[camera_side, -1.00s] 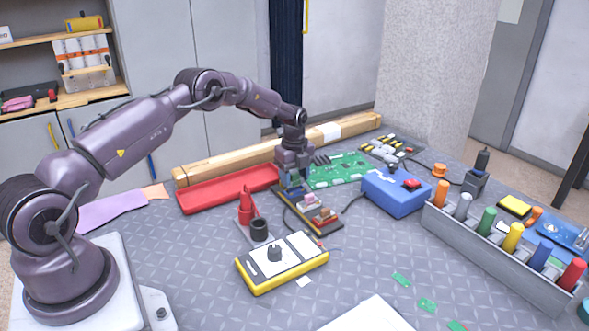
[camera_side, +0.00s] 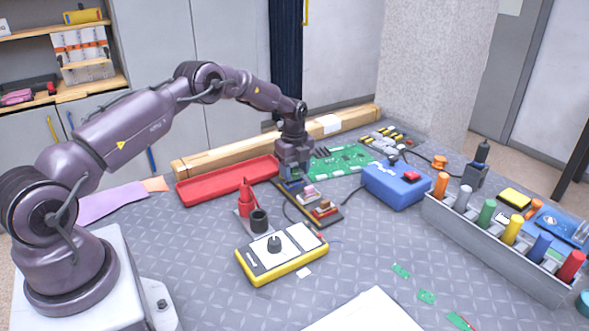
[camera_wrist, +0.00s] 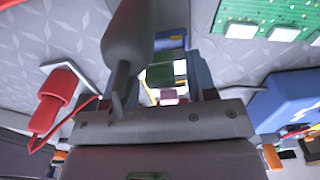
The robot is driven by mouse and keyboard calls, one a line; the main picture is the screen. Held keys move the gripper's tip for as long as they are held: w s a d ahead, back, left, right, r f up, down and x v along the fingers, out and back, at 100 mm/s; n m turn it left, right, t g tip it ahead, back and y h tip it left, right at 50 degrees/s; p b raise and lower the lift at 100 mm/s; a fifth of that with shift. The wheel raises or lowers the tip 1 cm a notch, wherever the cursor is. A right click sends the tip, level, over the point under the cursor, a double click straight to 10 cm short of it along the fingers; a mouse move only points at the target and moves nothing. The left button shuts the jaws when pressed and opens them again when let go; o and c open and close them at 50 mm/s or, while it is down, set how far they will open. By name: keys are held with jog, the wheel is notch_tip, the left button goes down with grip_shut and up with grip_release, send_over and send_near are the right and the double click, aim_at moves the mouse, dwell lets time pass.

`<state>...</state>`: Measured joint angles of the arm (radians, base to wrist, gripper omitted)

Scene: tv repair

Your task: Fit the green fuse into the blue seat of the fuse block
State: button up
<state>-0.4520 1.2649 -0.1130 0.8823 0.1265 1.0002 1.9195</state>
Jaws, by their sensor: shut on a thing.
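The fuse block (camera_side: 327,217) is a dark, narrow board on the table in the side view, with several coloured seats in a row. My gripper (camera_side: 292,183) is low over its far end, at a blue seat (camera_side: 292,186). The wrist view shows my gripper (camera_wrist: 170,88) shut on a small green piece, the green fuse (camera_wrist: 160,73), between its fingers. A blue part (camera_wrist: 170,42) shows just beyond it. The fingers hide the contact, so I cannot tell whether the fuse is inside the seat.
A red tray (camera_side: 225,182) lies left of the block and a green circuit board (camera_side: 345,160) behind it. A blue box (camera_side: 396,186) stands close on the right. A red probe stand (camera_side: 246,200) and a yellow meter (camera_side: 282,254) are in front.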

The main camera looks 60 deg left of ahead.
aim_at(295, 167)
jog(key=shift+f, duration=0.25)
dwell(0.7)
jog(key=shift+f, duration=0.3)
jog(key=shift+f, duration=0.45)
jog(key=o, duration=1)
notch_tip(295, 167, up, 13)
